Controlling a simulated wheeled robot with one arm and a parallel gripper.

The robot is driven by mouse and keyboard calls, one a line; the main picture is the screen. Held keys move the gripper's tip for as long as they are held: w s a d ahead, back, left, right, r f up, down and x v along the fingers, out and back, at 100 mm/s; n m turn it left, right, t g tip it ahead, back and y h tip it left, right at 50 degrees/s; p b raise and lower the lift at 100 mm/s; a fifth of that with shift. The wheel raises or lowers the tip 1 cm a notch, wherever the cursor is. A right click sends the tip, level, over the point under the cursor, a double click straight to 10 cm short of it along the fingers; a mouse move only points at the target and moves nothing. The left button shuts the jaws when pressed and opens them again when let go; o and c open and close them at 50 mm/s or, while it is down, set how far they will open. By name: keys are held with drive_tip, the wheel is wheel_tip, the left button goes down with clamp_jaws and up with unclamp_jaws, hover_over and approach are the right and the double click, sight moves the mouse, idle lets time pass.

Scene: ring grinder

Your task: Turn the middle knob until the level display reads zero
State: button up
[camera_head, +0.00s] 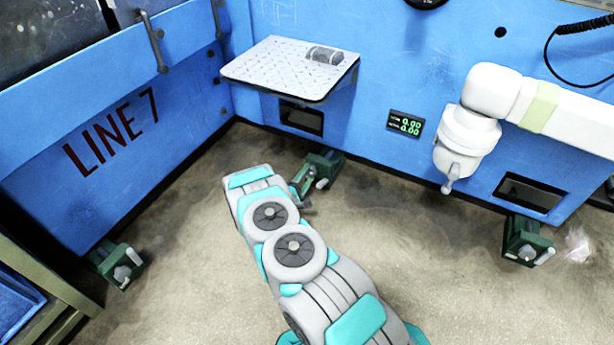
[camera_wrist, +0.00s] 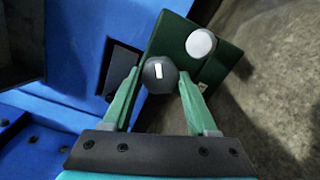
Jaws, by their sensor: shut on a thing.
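The middle knob (camera_wrist: 158,74) is dark and round with a white bar mark, in front of a dark green block (camera_wrist: 224,62). This middle green block also shows in the head view (camera_head: 327,163), at the foot of the blue machine. My gripper (camera_wrist: 156,80) has its teal fingers on either side of the knob and is shut on it. My arm partly hides the knob in the head view. The level display (camera_head: 405,123) on the blue wall shows two green lines that appear to read 0.00 and 0.00; the small labels are hard to read.
Similar green blocks with pale knobs stand at the left (camera_head: 118,264) and right (camera_head: 526,241). A metal shelf (camera_head: 262,62) juts from the wall above the middle block. A white robot arm (camera_head: 470,125) hangs at the right. The concrete floor (camera_head: 420,260) is mostly clear.

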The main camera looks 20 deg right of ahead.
drive_tip(key=shift+w+a, duration=0.1)
drive_tip(key=o, duration=1.4)
drive_tip(key=v, duration=0.7)
drive_tip(key=shift+s+a, duration=0.25)
drive_tip(key=shift+s, duration=0.05)
